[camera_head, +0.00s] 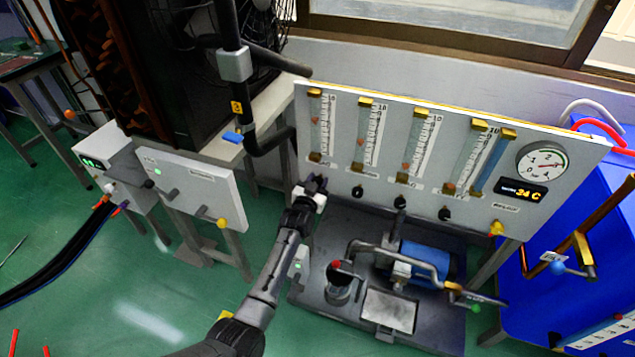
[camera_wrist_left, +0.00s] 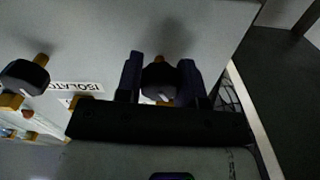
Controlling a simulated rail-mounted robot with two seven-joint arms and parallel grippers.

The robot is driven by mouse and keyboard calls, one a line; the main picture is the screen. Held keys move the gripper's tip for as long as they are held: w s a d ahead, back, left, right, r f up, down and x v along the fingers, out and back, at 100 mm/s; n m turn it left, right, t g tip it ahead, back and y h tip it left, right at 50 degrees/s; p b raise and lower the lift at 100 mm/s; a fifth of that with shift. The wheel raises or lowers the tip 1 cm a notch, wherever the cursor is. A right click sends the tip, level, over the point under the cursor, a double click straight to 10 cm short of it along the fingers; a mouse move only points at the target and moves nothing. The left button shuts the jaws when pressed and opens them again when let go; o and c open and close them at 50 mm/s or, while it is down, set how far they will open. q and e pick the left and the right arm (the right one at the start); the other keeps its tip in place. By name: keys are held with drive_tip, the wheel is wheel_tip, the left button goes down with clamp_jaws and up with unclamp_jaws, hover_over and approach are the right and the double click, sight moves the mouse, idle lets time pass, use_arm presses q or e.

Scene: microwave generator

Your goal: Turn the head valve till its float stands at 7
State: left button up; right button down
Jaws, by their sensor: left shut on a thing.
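A tilted grey panel (camera_head: 430,110) holds several upright flow tubes with numbered scales, with black valve knobs below. My left gripper (camera_head: 316,184) is at the panel's lower left, below the leftmost tube (camera_head: 315,125). In the left wrist view the gripper (camera_wrist_left: 160,78) has its dark fingers on either side of a black knob (camera_wrist_left: 158,76) and is shut on it. In the head view the gripper hides this knob. An orange float seems to show in the leftmost tube; its exact reading is too small to tell. I cannot read which label is the head valve's. My right gripper is not in view.
Another black knob (camera_head: 357,191) is close to the right of my gripper. A dial gauge (camera_head: 541,161) and a display reading 24 C (camera_head: 523,191) are on the right. A blue pump (camera_head: 425,259) with bent pipes stands below the panel. Green floor (camera_head: 150,310) is open at lower left.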

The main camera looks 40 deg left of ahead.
use_arm(q)
drive_tip(key=shift+r+n+p, duration=0.2)
drive_tip(key=shift+n+p, duration=0.3)
drive_tip(key=shift+p, duration=0.15)
drive_tip(key=shift+f, duration=0.15)
drive_tip(key=o, duration=0.9)
drive_tip(key=shift+o, duration=0.2)
drive_tip(key=shift+s, duration=0.1)
drive_tip(key=shift+s+d, duration=0.1)
drive_tip(key=shift+s, duration=0.1)
drive_tip(key=p+v, duration=0.6)
drive_tip(key=v, duration=0.7)
